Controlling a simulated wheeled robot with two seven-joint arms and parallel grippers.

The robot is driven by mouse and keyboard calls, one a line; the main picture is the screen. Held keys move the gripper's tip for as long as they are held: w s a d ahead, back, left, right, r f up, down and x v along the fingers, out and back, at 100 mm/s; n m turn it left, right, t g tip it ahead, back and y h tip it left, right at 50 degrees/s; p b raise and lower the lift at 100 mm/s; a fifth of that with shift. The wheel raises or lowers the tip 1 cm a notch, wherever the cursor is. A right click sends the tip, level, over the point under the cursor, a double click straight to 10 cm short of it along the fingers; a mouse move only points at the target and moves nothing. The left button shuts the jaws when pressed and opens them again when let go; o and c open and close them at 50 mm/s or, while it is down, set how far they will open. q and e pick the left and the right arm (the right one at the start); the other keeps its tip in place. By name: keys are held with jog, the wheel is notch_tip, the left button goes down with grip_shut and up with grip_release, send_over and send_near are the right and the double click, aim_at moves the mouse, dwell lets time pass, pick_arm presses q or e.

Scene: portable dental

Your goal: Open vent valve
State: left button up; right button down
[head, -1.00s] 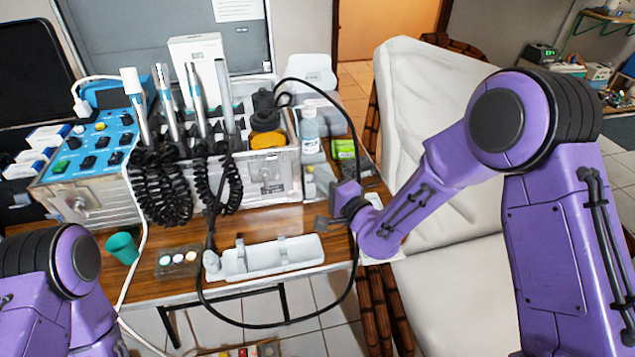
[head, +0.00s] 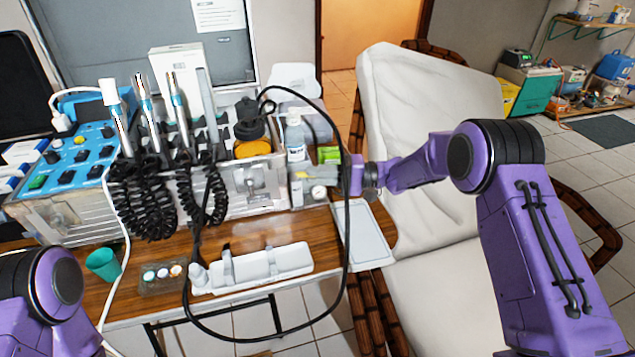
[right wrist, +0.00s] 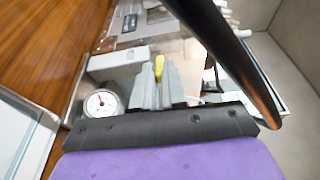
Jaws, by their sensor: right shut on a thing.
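The vent valve shows as a small yellow lever (right wrist: 159,68) in the right wrist view, between my grey fingertips. In the head view only a small yellow bit (head: 300,175) of it shows, low on the front right of the metal dental unit (head: 255,185). My right gripper (head: 312,177) reaches it from the right and is shut on it; the fingers also show in the right wrist view (right wrist: 158,78). The fingers hide part of the lever, so its exact angle is hard to tell. My left gripper is out of view; only part of my left arm shows.
A round pressure gauge (head: 318,192) sits close to the valve. A black hose (head: 346,215) loops in front of my right gripper. A bottle (head: 295,138) stands just above. A flat grey tray (head: 362,235) and a white holder (head: 258,268) lie on the wooden table.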

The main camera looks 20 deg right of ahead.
jog(key=shift+w+d+f+n+g+y+b, duration=0.1)
jog(key=shift+w+n+g+y+b, duration=0.1)
jog(key=shift+n+g+b, duration=0.3)
jog(key=shift+w+n+g+y+b, duration=0.15)
jog(key=shift+n+g, duration=0.15)
jog(key=shift+g, duration=0.4)
jog(key=c, duration=1.2)
grip_release()
jog(key=d, duration=0.3)
jog(key=s+d, duration=0.1)
jog(key=d, duration=0.3)
jog(key=d+b, duration=0.1)
jog(key=d, duration=0.2)
jog(key=shift+s+d, duration=0.2)
jog(key=shift+s, duration=0.1)
